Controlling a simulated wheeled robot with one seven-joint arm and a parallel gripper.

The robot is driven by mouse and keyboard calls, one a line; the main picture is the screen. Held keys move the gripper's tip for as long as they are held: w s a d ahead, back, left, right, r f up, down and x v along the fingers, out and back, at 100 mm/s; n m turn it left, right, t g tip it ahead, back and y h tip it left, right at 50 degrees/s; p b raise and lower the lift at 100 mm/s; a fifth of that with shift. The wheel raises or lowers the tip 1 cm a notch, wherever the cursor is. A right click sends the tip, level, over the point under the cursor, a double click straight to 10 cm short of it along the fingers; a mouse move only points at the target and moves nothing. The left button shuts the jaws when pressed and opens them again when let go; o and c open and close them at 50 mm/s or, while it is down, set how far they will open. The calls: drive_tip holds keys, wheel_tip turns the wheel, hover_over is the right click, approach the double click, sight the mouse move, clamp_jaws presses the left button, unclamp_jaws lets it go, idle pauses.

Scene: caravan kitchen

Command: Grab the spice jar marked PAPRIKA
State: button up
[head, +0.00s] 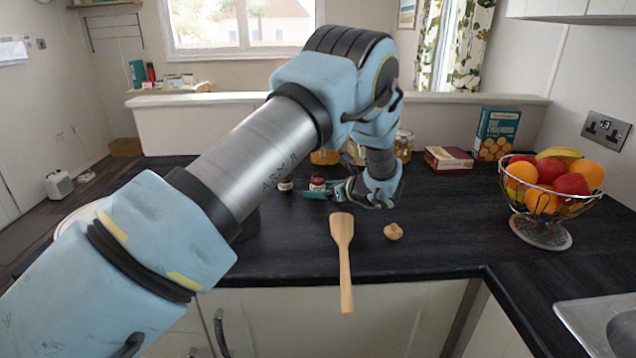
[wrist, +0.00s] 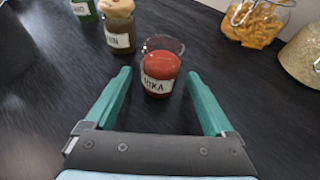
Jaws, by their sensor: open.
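The paprika jar (wrist: 161,66) is a small glass jar of red powder with a white label. In the wrist view only the end of the name reads, about "RIKA". It stands upright on the dark counter and its top looks uncovered. In the head view it appears as a small red jar (head: 317,183), partly hidden by my gripper. My gripper (wrist: 159,84) is open, its two teal fingers either side of the jar's near part, with gaps on both sides. In the head view my gripper (head: 330,191) points left, low over the counter.
A cork-topped brown jar (wrist: 119,28) and a green jar (wrist: 84,10) stand beyond to the left. A pasta jar (wrist: 254,22) is at the right. A wooden spatula (head: 343,255), a round wooden piece (head: 393,231) and a fruit basket (head: 540,228) are on the counter.

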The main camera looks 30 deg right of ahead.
clamp_jaws()
idle(0.7)
